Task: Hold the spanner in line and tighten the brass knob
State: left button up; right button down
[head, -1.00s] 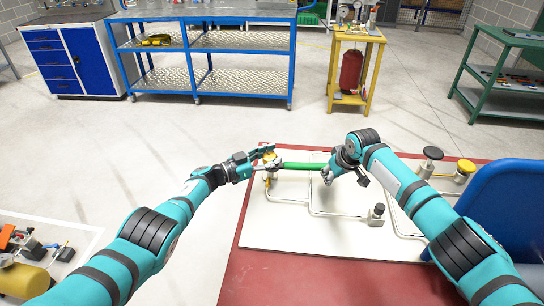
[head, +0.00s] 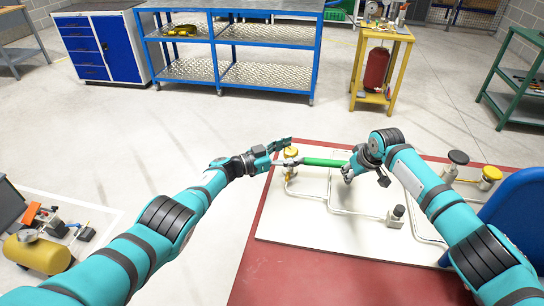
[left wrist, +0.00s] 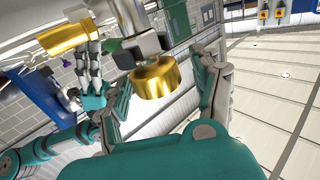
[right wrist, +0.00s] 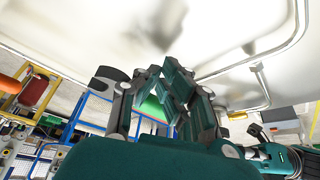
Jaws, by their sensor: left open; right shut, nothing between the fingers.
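The brass knob (head: 291,152) sits on a fitting at the white panel's far left corner. My left gripper (head: 279,154) is open at the knob. In the left wrist view the knob (left wrist: 157,80) lies between the parted fingers, with gaps on both sides. The spanner (head: 325,162) has a green handle and lies nearly level, running right from the fitting; how its jaw sits there is too small to tell. My right gripper (head: 350,170) is shut and empty at the handle's right end. In the right wrist view its fingers (right wrist: 180,85) are closed together; contact with the handle is unclear.
Pipes and a black-knobbed valve (head: 396,215) stand on the white panel (head: 300,225). Another black knob (head: 458,157) and a yellow knob (head: 491,174) are at the right. A blue panel (head: 515,215) rises at the right edge.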

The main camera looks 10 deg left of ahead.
pick_arm(q)
jog(key=v, duration=1.2)
jog(key=shift+d, duration=0.1)
jog(key=w+d+r+n+t+y, duration=0.5)
jog(key=d+r+n+t+y, duration=0.1)
jog(key=r+n+y, duration=0.15)
jog(key=s+d+f+n+g+y, duration=0.3)
jog(key=s+d+n+y, duration=0.1)
jog(key=s+y, duration=0.4)
jog(key=shift+h, duration=0.45)
jog(key=x, duration=1.1)
jog(key=shift+a+f, duration=0.1)
jog(key=shift+f, duration=0.15)
